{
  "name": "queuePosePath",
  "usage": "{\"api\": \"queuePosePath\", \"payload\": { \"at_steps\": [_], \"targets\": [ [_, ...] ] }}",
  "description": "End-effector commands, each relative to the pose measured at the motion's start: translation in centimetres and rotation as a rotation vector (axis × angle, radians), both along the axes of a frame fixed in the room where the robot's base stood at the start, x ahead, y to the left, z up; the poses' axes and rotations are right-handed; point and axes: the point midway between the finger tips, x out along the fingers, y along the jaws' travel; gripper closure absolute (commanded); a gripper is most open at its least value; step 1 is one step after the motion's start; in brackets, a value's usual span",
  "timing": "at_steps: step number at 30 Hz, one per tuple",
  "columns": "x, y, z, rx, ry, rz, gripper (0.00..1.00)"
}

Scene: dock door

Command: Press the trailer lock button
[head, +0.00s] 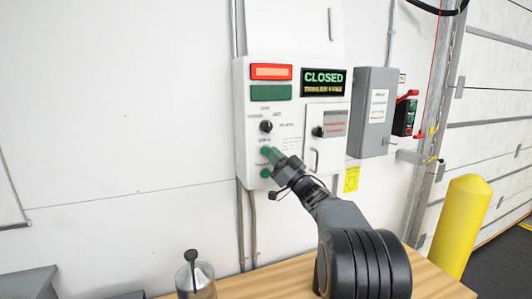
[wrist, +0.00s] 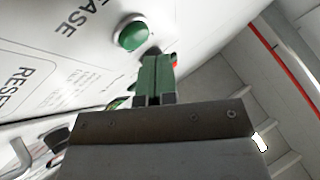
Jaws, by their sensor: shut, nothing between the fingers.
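A white control panel (head: 243,110) hangs on the wall. Its left column has a black selector knob (head: 266,126) and a green button (head: 265,173) below. My gripper (head: 268,152), with green fingers, is shut and empty, pointing at the panel between them. In the wrist view my gripper (wrist: 157,60) has its fingertips close to the panel face, beside a round green button (wrist: 132,35) with a pale collar. Whether the tips touch anything is unclear. The fingers hide part of the panel. Lettering ending in "EASE" is legible there; which button is the trailer lock is not.
The panel has a lit red lamp (head: 271,72), a dark green lamp (head: 271,92) and a display (head: 323,83) reading "CLOSED". A grey box (head: 371,112) is to the right. A yellow bollard (head: 459,225) stands by the dock door. A wooden surface (head: 265,287) lies below.

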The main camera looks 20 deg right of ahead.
Motion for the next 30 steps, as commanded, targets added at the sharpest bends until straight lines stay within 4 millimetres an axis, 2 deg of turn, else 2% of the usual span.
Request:
{"api": "queuePosePath", "payload": {
  "at_steps": [30],
  "targets": [
    [0.86,0.00,0.00,0.000,0.000,0.000,1.00]
  ]
}}
